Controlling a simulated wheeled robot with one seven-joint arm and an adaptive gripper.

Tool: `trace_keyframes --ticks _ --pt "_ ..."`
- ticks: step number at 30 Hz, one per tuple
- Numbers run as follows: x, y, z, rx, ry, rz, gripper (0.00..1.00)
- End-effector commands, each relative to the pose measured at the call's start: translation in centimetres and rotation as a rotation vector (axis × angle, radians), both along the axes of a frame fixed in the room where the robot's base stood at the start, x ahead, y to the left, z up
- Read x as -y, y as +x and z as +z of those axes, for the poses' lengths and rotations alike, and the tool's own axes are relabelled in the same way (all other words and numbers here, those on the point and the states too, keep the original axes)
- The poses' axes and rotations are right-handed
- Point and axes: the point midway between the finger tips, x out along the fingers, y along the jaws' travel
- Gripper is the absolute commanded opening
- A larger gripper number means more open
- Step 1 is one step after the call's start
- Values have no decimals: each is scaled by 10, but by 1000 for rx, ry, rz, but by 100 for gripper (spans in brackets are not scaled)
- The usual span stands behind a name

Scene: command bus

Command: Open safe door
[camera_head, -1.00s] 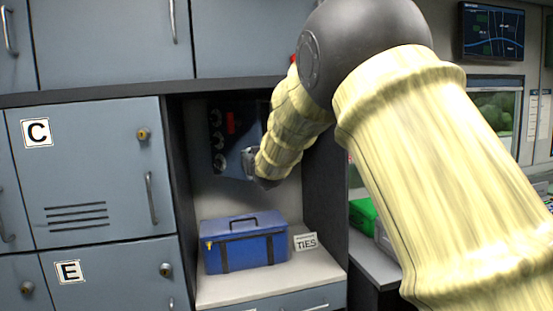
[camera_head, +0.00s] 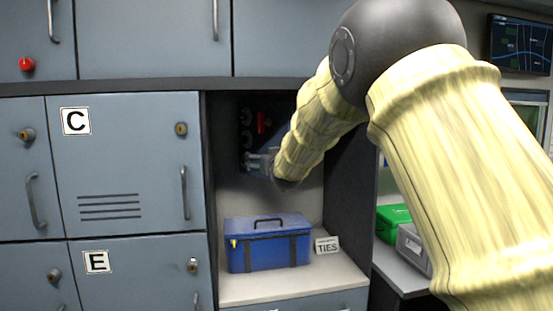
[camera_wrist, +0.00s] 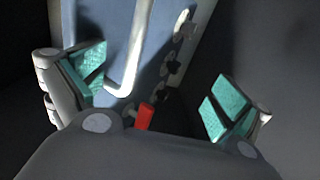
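A blue-grey panel (camera_wrist: 108,22), which looks like the safe door, fills the upper middle of the wrist view. It carries a pale bar handle (camera_wrist: 129,52), a red lever (camera_wrist: 145,117) and several dark knobs. In the head view the red part (camera_head: 263,122) shows in the dark niche, where my gripper (camera_head: 262,161) reaches in. My gripper (camera_wrist: 155,88) is open, with teal pads wide apart. The handle appears between the pads, close to the left one; contact cannot be told. My arm hides part of the niche, and shadow obscures whether the door is ajar.
A blue toolbox (camera_head: 268,248) and a TIES sign (camera_head: 327,245) stand on the niche shelf (camera_head: 290,284) below my gripper. Lockers C (camera_head: 130,165) and E (camera_head: 130,280) lie to the left. A dark side wall (camera_head: 350,180) bounds the niche. A green case (camera_head: 393,222) lies right.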

Motion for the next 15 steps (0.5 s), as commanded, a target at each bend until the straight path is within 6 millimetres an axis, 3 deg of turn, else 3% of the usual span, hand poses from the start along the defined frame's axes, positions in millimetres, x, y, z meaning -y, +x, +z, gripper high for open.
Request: trace_keyframes --ticks 1,6,8,12,15 --pt "4 1 9 14 4 7 81" --pt "30 -3 12 16 25 4 79" --pt "36 -9 11 14 26 2 68" --pt "41 -28 8 10 26 0 31" --pt "42 -45 7 7 23 0 31"
